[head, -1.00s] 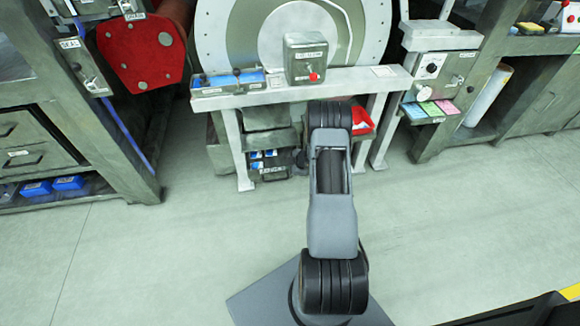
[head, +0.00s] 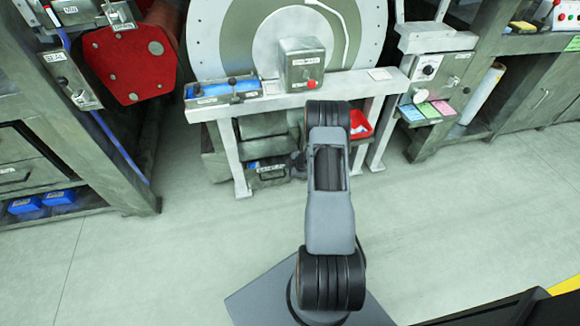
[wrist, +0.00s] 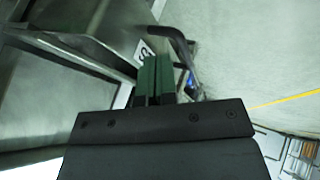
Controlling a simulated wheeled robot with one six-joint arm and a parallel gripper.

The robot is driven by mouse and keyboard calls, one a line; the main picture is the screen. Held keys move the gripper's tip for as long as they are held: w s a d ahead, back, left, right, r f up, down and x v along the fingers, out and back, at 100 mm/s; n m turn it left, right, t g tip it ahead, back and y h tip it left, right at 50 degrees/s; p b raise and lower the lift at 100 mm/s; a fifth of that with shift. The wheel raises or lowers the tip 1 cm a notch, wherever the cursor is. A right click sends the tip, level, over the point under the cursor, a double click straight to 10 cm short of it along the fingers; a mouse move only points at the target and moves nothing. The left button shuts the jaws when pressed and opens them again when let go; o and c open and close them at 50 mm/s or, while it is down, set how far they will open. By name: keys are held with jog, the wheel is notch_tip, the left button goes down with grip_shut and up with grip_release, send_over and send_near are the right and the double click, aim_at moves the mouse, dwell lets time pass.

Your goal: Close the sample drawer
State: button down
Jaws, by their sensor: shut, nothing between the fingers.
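The sample drawer (head: 270,176) sits low under the drum stand, left of my arm in the head view. Its dark front bears a white label and a handle, and a narrow strip of blue contents shows above the front. In the wrist view a dark bar handle (wrist: 178,42) and a white label (wrist: 146,50) lie just beyond my gripper (wrist: 157,62). My gripper's green-padded fingers are together and empty, close to the handle; I cannot tell whether they touch it. In the head view my arm hides most of the gripper.
The drum stand's white legs (head: 237,160) flank the drawer on the left. A red bin (head: 360,125) is to the right under the stand. A control box (head: 302,65) and a blue tray (head: 222,90) sit on the stand's shelf. The floor (head: 190,250) in front is clear.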

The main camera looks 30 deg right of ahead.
jog(key=s+d+f+b+v, duration=0.1)
jog(key=b+v, duration=0.9)
jog(key=v, duration=0.2)
jog(key=w+f+b, duration=0.7)
jog(key=w+f, duration=0.1)
jog(key=w, duration=0.1)
jog(key=shift+w+a+f, duration=0.15)
jog(key=shift+a+f, duration=0.05)
jog(key=shift+a, duration=0.25)
